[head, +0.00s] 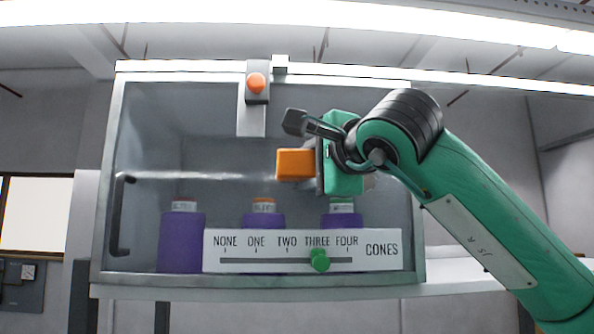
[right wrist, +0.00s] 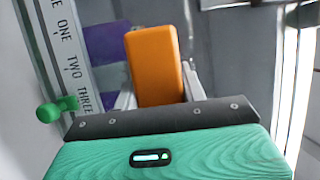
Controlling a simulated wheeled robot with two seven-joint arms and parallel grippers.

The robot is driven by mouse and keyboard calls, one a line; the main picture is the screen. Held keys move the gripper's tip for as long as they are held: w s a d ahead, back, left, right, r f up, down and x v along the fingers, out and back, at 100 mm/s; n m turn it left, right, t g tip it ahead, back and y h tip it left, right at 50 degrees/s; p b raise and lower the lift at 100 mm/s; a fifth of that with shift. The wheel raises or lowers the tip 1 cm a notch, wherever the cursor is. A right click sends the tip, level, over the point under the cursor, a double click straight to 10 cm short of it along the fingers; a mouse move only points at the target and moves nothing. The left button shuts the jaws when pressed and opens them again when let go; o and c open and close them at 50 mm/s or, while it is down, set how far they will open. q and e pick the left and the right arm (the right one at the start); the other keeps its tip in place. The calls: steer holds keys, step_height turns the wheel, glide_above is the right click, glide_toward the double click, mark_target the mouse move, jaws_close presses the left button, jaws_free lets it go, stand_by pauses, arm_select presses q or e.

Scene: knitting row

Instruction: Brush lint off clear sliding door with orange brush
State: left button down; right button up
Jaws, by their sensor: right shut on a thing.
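The orange brush (head: 295,165) is a plain block held in my right gripper (head: 321,165), in front of the clear sliding door (head: 190,125). In the right wrist view the brush (right wrist: 156,65) sits between the two pale fingers. Whether it touches the door, I cannot tell. A whitish streak of what looks like lint (head: 200,176) runs across the door from near its black handle (head: 122,215) towards the brush. Any part behind the brush and gripper is hidden. My left gripper is not in view.
Behind the door stand purple cones (head: 181,240). A white "CONES" scale panel (head: 385,265) with a green slider knob (head: 320,260) covers the lower front. An orange button (head: 256,83) sits on a bracket at the top. The door's left half is unobstructed by my arm.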

mark_target(298, 162)
steer(key=shift+w+d+b, duration=0.15)
steer(key=shift+d+b, duration=0.05)
steer(key=shift+d, duration=1.25)
steer(key=shift+w+d+b, duration=0.1)
steer(key=shift+d+b, duration=0.1)
steer(key=shift+d, duration=4.3)
steer(key=shift+s+a+b, duration=0.2)
steer(key=shift+a+b, duration=0.2)
steer(key=shift+a, duration=7.15)
steer(key=shift+d+r+p, duration=0.25)
steer(key=shift+r+p, duration=0.05)
steer(key=shift+r, duration=0.25)
steer(key=shift+d+b, duration=0.3)
steer(key=shift+d, duration=0.3)
steer(key=shift+w+d+b, duration=0.1)
steer(key=shift+d+b, duration=0.2)
steer(key=shift+d, duration=6.4)
steer(key=shift+a, duration=4.05)
